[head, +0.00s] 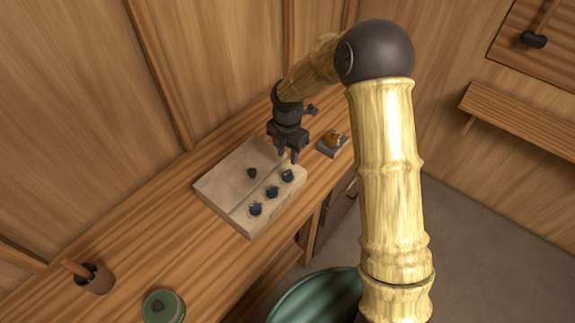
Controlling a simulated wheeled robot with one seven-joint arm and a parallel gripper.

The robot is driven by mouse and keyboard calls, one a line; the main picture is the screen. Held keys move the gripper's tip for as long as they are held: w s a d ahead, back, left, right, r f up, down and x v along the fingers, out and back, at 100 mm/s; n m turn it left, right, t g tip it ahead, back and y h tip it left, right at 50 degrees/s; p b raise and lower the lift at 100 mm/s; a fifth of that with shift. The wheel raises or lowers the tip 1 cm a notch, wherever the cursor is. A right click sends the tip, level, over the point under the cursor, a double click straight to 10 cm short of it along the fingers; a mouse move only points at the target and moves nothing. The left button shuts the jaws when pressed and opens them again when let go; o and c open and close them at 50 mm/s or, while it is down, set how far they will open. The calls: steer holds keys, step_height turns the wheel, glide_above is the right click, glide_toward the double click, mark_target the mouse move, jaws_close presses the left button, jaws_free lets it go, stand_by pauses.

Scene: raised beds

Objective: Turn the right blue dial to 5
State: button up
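A pale wooden panel (222,188) lies on the wooden bench. Along its front strip are three blue dials: the left dial (255,209), the middle dial (271,192) and the right dial (287,175). A separate dark knob (252,172) sits on the panel's upper face. My gripper (288,156) points down just behind and above the right dial. Its two fingers are apart with nothing seen between them. I cannot tell whether a fingertip touches the panel. The dial markings are too small to read.
A teal tub (318,296) is below the front edge. Wooden walls rise behind.

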mark_target(288, 173)
step_height(288, 173, down, 8)
steer(key=shift+p, duration=0.75)
steer(key=shift+s, duration=0.1)
steer(key=shift+c, duration=0.2)
jaws_close()
